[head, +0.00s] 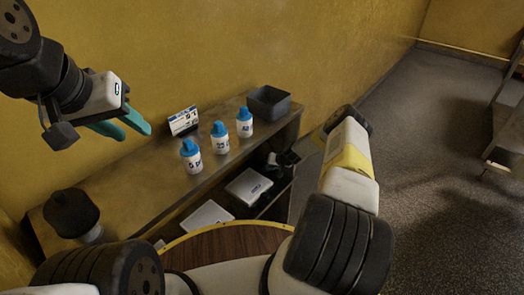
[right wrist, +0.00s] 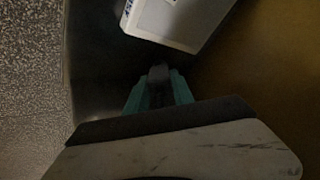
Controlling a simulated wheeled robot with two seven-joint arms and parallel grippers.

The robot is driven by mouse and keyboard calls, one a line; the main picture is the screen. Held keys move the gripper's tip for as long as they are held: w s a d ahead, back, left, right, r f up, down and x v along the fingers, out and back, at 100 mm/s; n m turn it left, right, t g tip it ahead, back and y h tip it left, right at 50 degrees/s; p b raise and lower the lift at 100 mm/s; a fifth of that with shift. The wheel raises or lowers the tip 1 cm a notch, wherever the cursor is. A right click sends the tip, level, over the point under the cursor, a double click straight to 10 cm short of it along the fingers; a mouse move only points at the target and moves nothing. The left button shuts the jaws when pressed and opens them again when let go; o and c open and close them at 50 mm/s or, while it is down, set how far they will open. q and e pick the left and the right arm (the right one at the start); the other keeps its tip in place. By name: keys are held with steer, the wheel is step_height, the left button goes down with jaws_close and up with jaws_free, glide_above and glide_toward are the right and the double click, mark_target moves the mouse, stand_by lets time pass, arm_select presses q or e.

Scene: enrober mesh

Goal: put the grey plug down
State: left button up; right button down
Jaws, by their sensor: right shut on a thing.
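In the right wrist view, my right gripper (right wrist: 158,88) has its teal fingers closed on a small dark grey plug (right wrist: 158,74). The plug sticks out a little past the fingertips, over a dark surface; I cannot tell whether it touches that surface. A white case (right wrist: 172,18) lies just beyond it. In the head view the plug and right fingertips cannot be made out; a dark shape (head: 284,159) sits at the right end of the lower shelf. My left gripper (head: 136,130) is open and empty, raised over the left part of the bench.
The bench (head: 150,170) carries three white bottles with blue caps (head: 220,138), a label card (head: 183,121), a dark grey bin (head: 269,103) and a black knob-like object (head: 71,211). White cases (head: 249,186) lie on the lower shelf. A round wooden top (head: 228,243) is in front.

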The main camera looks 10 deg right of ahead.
steer(key=shift+f, duration=0.1)
steer(key=c, duration=1.1)
jaws_free()
steer(key=shift+r, duration=0.2)
steer(key=v, duration=1.2)
